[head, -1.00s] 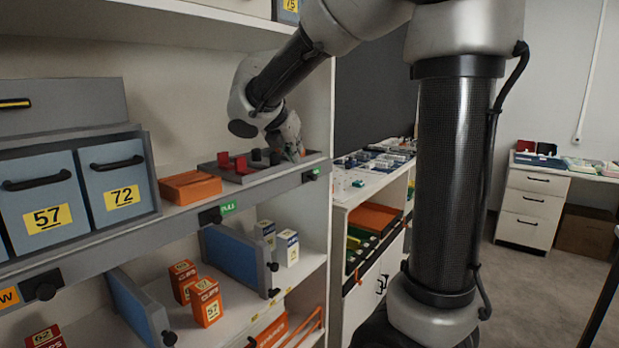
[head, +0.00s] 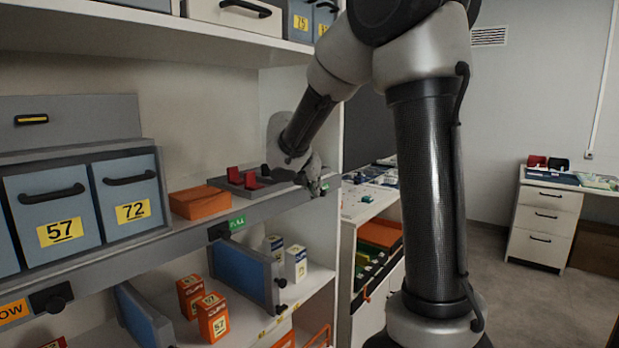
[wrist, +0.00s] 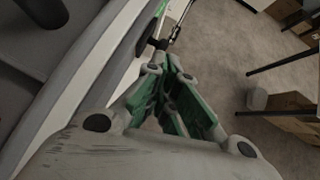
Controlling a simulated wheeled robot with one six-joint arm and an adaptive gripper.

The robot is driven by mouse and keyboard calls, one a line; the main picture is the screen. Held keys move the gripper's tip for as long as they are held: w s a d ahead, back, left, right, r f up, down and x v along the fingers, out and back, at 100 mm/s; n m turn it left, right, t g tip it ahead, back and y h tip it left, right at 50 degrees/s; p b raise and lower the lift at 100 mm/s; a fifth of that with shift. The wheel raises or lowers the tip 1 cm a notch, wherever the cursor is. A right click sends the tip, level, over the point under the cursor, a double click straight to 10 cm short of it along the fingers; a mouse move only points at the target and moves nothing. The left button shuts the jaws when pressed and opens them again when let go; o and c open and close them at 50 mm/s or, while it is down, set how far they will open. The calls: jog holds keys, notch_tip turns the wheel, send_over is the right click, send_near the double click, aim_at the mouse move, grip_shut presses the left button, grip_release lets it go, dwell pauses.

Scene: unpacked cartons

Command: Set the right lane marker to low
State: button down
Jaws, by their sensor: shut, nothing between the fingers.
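The shelf's front rail carries dark sliding markers. One marker knob (head: 50,299) sits beside an orange label reading "LOW" (head: 12,311) at the left. A second marker (head: 219,231) sits beside a green label (head: 237,222) further right. My gripper (head: 316,188) is at the right end of the rail and hides that part in the head view. In the wrist view my gripper (wrist: 168,82) looks shut and empty, with green inner faces. A dark knob (wrist: 160,44) on the rail shows just beyond its fingertips, near a green strip (wrist: 177,10). I cannot tell whether they touch.
An orange box (head: 199,203) and a grey tray (head: 222,183) with red and black pieces stand on the shelf, left of my gripper. Blue bins (head: 52,212) stand further left. Blue dividers (head: 240,277) and cartons (head: 213,320) fill the shelf below.

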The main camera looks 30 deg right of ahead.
jog(key=shift+x, duration=1.95)
jog(key=d, duration=0.2)
jog(key=w+d, duration=0.2)
jog(key=d, duration=0.1)
jog(key=shift+w+d, duration=0.25)
jog(key=shift+d, duration=0.05)
jog(key=v, duration=1.4)
